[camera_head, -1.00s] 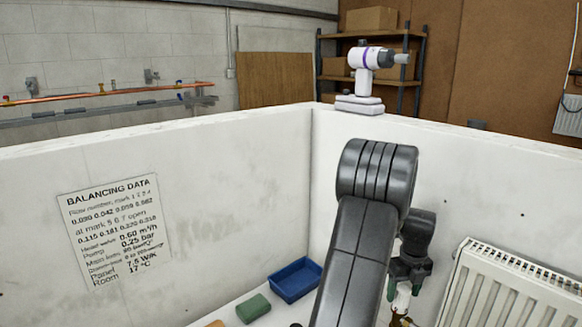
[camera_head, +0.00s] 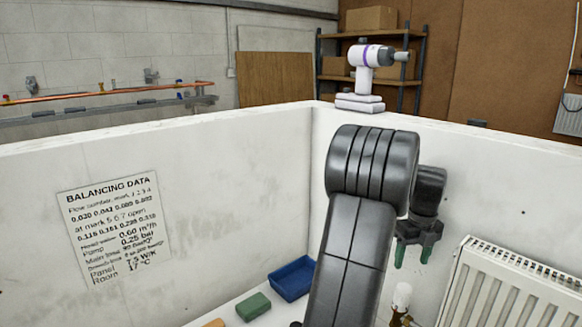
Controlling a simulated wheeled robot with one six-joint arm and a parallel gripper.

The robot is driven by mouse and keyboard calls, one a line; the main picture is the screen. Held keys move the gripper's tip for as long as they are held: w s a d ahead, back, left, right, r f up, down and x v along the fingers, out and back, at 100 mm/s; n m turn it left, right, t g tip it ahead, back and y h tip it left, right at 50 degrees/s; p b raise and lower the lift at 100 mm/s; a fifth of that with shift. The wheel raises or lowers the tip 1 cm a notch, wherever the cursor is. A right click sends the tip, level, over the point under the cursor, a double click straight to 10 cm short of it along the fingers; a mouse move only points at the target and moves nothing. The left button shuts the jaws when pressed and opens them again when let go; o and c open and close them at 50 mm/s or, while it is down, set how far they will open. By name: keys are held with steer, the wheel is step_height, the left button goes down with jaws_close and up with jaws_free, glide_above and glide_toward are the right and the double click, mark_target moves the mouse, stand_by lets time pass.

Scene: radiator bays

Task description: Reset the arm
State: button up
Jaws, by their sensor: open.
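My arm rises in the middle right of the view, in front of the white partition's corner. My gripper (camera_head: 412,254) hangs at its far end, with two green-tipped fingers pointing down. The fingers are apart, with nothing visible between them. It is above and clear of a white-capped radiator valve (camera_head: 401,295) with brass below. The arm hides part of the wall and bench behind it.
A white radiator (camera_head: 510,290) is at the right. A blue tray (camera_head: 293,279) and a green block (camera_head: 253,306) lie left of my arm. A white drill (camera_head: 372,62) stands on the wall top. A balancing data sheet (camera_head: 115,230) hangs on the left wall.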

mark_target(403, 287)
steer(key=f, duration=1)
steer(key=shift+a+f+p, duration=0.2)
steer(key=shift+f+p, duration=0.05)
steer(key=shift+p, duration=0.05)
steer(key=shift+f+n, duration=0.15)
steer(key=shift+n, duration=0.15)
steer(key=n, duration=0.4)
steer(key=shift+n, duration=0.3)
steer(key=n, duration=0.5)
steer(key=shift+n, duration=0.3)
steer(key=n, duration=0.5)
steer(key=shift+a, duration=0.1)
steer(key=shift+n+h, duration=0.3)
steer(key=shift+n, duration=2)
steer(key=shift+s+a, duration=0.1)
